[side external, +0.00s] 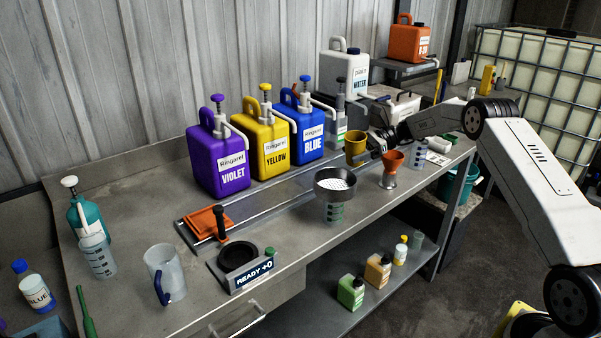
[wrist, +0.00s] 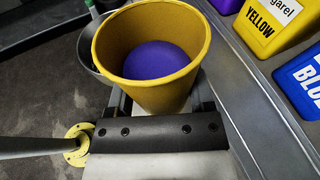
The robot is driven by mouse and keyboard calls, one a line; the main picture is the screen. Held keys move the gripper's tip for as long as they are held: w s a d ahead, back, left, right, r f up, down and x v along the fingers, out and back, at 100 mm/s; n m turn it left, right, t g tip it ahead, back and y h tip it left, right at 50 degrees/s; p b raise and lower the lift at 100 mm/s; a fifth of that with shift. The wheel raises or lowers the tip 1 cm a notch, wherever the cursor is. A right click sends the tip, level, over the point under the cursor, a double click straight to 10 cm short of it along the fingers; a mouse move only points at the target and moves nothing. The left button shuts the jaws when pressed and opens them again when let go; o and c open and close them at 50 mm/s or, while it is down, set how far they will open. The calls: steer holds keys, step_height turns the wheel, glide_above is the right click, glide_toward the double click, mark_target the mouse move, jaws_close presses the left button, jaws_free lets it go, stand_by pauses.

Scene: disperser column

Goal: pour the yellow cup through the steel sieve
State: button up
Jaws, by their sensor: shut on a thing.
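The yellow cup (side external: 355,148) is held upright above the bench, at the right of the side external view. My gripper (side external: 372,152) is shut on it. In the wrist view the yellow cup (wrist: 118,75) shows violet contents (wrist: 155,60) inside. The sieve's rim also shows partly behind the cup in the wrist view (wrist: 84,58).
Violet (side external: 218,160), yellow (side external: 266,145) and blue (side external: 305,125) pump jugs stand behind a metal rail.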

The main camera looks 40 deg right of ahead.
mark_target(352, 144)
steer(key=shift+s+a+r+n+h, duration=0.1)
steer(key=shift+a+r+n+h, duration=0.25)
steer(key=shift+h, duration=0.45)
steer(key=shift+s+a+r+n+h, duration=0.1)
steer(key=shift+a+r+n+h, duration=0.2)
steer(key=shift+h, duration=0.5)
steer(key=shift+a, duration=0.1)
steer(key=shift+a+r+n+h, duration=0.15)
steer(key=shift+r+n+h, duration=0.05)
steer(key=shift+n+h, duration=0.1)
steer(key=shift+s+a+r+h, duration=0.1)
steer(key=shift+a+r+h, duration=0.3)
steer(key=shift+h, duration=0.2)
steer(key=shift+a+r+n+h, duration=0.25)
steer(key=shift+r+n+h, duration=0.05)
steer(key=shift+n+h, duration=0.1)
